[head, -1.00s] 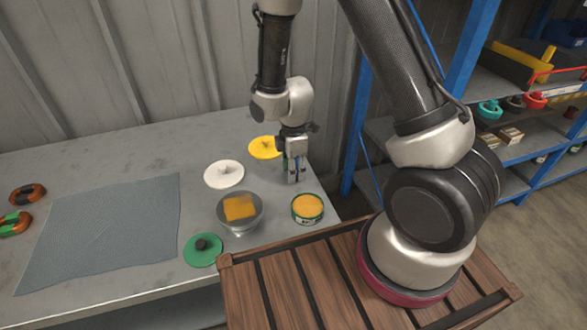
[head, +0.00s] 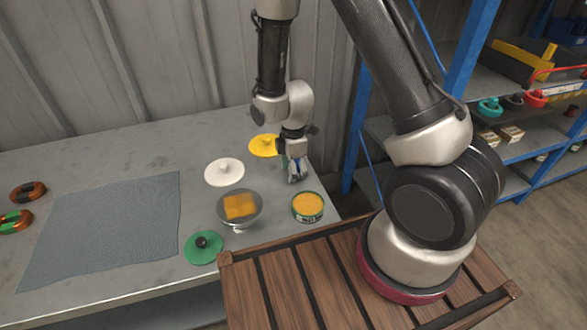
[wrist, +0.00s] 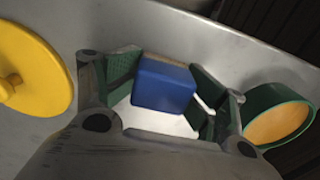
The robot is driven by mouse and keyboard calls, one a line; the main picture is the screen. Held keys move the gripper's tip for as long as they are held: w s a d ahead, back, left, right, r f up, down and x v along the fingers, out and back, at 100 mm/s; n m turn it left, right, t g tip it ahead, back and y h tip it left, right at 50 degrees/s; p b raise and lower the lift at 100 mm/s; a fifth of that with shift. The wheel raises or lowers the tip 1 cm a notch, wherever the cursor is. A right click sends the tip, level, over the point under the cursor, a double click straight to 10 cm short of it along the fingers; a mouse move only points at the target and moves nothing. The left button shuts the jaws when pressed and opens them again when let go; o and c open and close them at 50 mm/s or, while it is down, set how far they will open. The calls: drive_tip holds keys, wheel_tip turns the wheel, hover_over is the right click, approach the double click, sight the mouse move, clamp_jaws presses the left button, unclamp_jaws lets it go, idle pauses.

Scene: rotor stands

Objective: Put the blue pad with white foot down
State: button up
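The blue pad (wrist: 164,88) sits between the two green-lined fingers of my gripper (wrist: 165,80) in the wrist view, with a finger against each side. A thin tan strip shows along its far edge, and a white area, likely its foot, shows below it. In the head view my gripper (head: 297,172) is low at the right end of the grey table, and only a little blue shows between the fingers. I cannot tell whether the pad touches the table.
A yellow disc (head: 262,145) lies behind left of my gripper, a white disc (head: 224,172) to the left. A green-rimmed tin (head: 307,207) stands close in front. A bowl with an orange block (head: 240,207) and a green disc (head: 203,247) are nearer. A grey mat (head: 105,230) lies left.

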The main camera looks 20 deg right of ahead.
wheel_tip(320, 180, up, 13)
drive_tip(key=shift+f, duration=0.15)
drive_tip(key=s+d+r+m+t, duration=0.1)
drive_tip(key=s+d+r+m, duration=0.1)
drive_tip(key=d+r+m, duration=0.35)
drive_tip(key=s+d+r+m+t, duration=0.1)
drive_tip(key=s+d+r+m, duration=0.15)
drive_tip(key=r, duration=0.65)
drive_tip(key=s+d+r+m+t, duration=0.1)
drive_tip(key=s+d+r+m, duration=0.2)
drive_tip(key=s, duration=0.4)
drive_tip(key=s+d+r+m+t, duration=0.1)
drive_tip(key=s+d+r+m, duration=0.3)
drive_tip(key=s+r+m, duration=0.2)
drive_tip(key=shift+s+d+r+m, duration=0.15)
drive_tip(key=shift+s+d+m, duration=0.1)
drive_tip(key=shift+s+m, duration=0.4)
drive_tip(key=shift+o, duration=0.5)
drive_tip(key=shift+s, duration=0.1)
